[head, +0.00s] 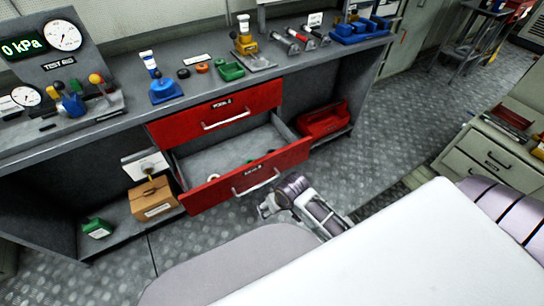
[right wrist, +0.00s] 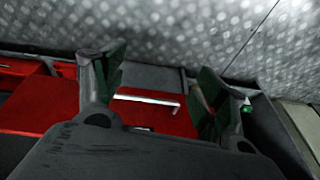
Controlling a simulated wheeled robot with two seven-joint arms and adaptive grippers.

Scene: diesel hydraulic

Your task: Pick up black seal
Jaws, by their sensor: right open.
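A small black ring (head: 183,73), which looks like the black seal, lies on the workbench top beside an orange ring (head: 202,68). Small ring-like items (head: 213,177) also lie in the open lower red drawer (head: 245,178); they are too small to identify surely. My right gripper (head: 267,205) is just in front of that drawer's front, below its handle, well away from the black ring. In the right wrist view its two fingers (right wrist: 158,82) are apart and empty, with the red drawer front and handle (right wrist: 147,100) showing beyond. My left gripper is not in view.
The upper red drawer (head: 215,115) looks shut. On the bench stand a blue holder (head: 165,90), a green tray (head: 230,71) and a test rig (head: 60,60). A cardboard box (head: 152,198) sits on the shelf below. A red tray (head: 323,120) lies right of the drawers.

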